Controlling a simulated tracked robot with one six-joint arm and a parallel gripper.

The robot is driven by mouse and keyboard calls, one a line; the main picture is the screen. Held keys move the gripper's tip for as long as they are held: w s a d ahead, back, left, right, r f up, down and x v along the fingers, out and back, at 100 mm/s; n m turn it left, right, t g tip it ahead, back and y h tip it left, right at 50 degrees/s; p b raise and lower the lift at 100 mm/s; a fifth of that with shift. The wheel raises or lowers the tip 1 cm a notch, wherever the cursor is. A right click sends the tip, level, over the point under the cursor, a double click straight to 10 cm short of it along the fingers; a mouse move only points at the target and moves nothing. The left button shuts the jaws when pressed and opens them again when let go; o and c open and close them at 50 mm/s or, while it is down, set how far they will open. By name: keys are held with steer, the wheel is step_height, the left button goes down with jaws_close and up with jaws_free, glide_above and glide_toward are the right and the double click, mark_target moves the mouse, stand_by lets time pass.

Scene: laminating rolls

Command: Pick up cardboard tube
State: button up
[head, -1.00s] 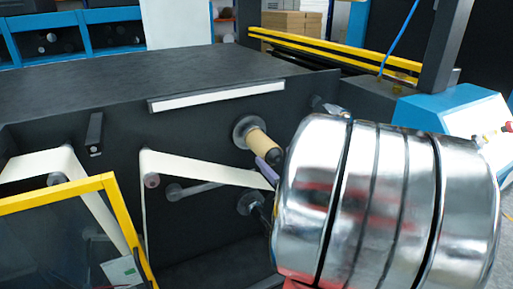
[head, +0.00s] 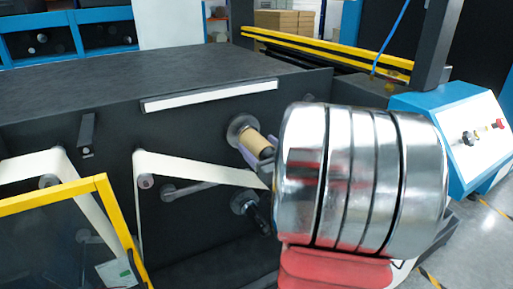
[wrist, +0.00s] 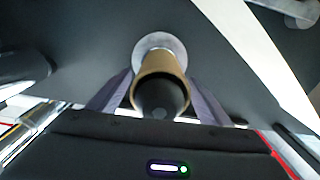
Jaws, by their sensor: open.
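The cardboard tube (head: 258,143) is a short tan roll core. It sits on a dark spindle that sticks out of the black machine's side. In the wrist view the tube (wrist: 160,64) points toward the camera, with the spindle's dark end inside it. My gripper (wrist: 160,82) is open, with one grey-purple finger on each side of the tube. I cannot tell whether the fingers touch it. In the head view my arm hides most of the gripper, and only a finger shows beside the tube.
A white web (head: 205,168) runs across the machine face just left of the tube. Below the tube is another spindle (head: 246,203). A yellow-framed guard (head: 55,193) stands at the lower left. A blue control console (head: 455,150) is at the right.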

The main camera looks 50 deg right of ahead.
steer(key=shift+x, duration=0.9)
steer(key=shift+c, duration=0.4)
steer(key=c, duration=1.1)
